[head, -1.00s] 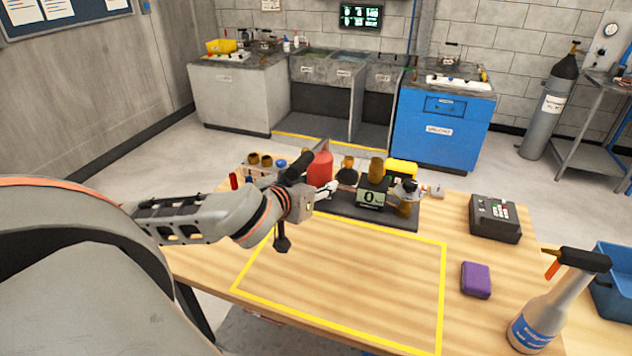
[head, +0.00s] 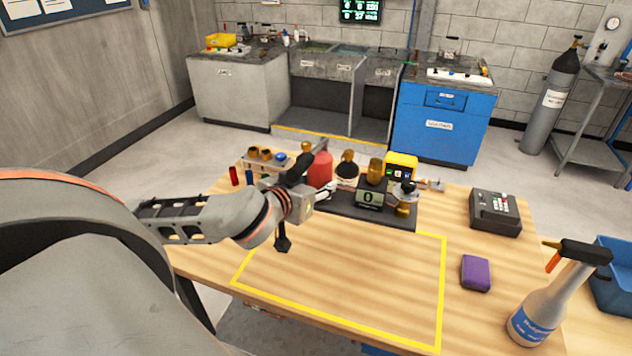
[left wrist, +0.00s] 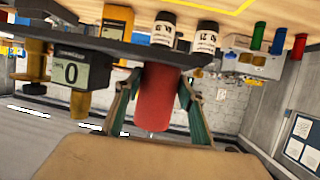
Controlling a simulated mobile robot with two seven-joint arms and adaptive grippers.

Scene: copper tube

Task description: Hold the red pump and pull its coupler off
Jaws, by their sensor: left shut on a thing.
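The red pump (head: 320,166) stands upright at the back of the dark tray on the table; in the left wrist view its red body (left wrist: 156,98) shows upside down. My left gripper (left wrist: 156,108) has one finger on each side of the red body and is shut on it. In the head view the left gripper (head: 322,193) is at the front of the pump, hiding its lower part. I cannot make out the coupler for sure. My right gripper is in neither view.
A scale with display "0" (head: 368,198) and brass parts stand right of the pump on the dark tray (head: 400,217). A yellow meter (head: 401,163) is behind. A rack (head: 254,162) is left. The yellow-outlined table area (head: 350,270) is clear.

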